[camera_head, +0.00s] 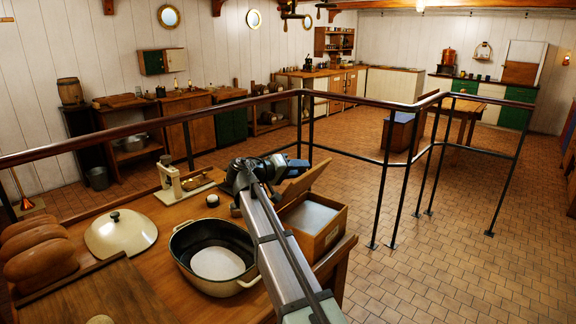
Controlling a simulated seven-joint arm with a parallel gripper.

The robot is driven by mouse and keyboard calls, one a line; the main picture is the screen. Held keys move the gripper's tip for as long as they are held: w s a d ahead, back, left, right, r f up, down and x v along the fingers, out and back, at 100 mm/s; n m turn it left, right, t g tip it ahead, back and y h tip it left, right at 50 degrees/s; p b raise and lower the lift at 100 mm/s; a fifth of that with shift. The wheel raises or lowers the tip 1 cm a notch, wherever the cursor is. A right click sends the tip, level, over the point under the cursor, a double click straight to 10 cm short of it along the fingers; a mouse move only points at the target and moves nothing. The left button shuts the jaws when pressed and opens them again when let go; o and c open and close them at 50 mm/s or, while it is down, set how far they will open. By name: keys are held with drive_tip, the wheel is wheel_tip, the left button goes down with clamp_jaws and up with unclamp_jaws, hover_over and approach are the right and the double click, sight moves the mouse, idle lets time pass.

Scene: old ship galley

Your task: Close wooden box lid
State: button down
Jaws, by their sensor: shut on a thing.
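The wooden box (331,234) sits at the right end of the wooden table, with a pale surface showing inside it. Its lid (309,180) stands open, tilted up from the back left side. My gripper (296,166) is at the upper left edge of the lid, shut on it. The fingertips are small and partly hidden by the lid and my wrist. My arm crosses in front of the box's left part.
An oval pot (218,259) stands left of my arm, with its cream lid (120,232) farther left. Bread loaves (40,257) and a small scale (172,182) share the table (150,270). A metal railing (345,152) runs behind the box.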

drive_tip(key=s+d+f+m+t+y, duration=0.2)
drive_tip(key=s+d+f+m+y, duration=0.2)
drive_tip(key=f, duration=0.6)
drive_tip(key=shift+s+d+f+m+y, duration=0.25)
drive_tip(key=shift+s+d+m, duration=0.95)
drive_tip(key=shift+d+m, duration=0.75)
drive_tip(key=shift+a, duration=0.15)
drive_tip(key=c, duration=0.8)
unclamp_jaws()
drive_tip(key=v, duration=1.3)
drive_tip(key=shift+s+a+r, duration=0.1)
drive_tip(key=shift+s, duration=0.35)
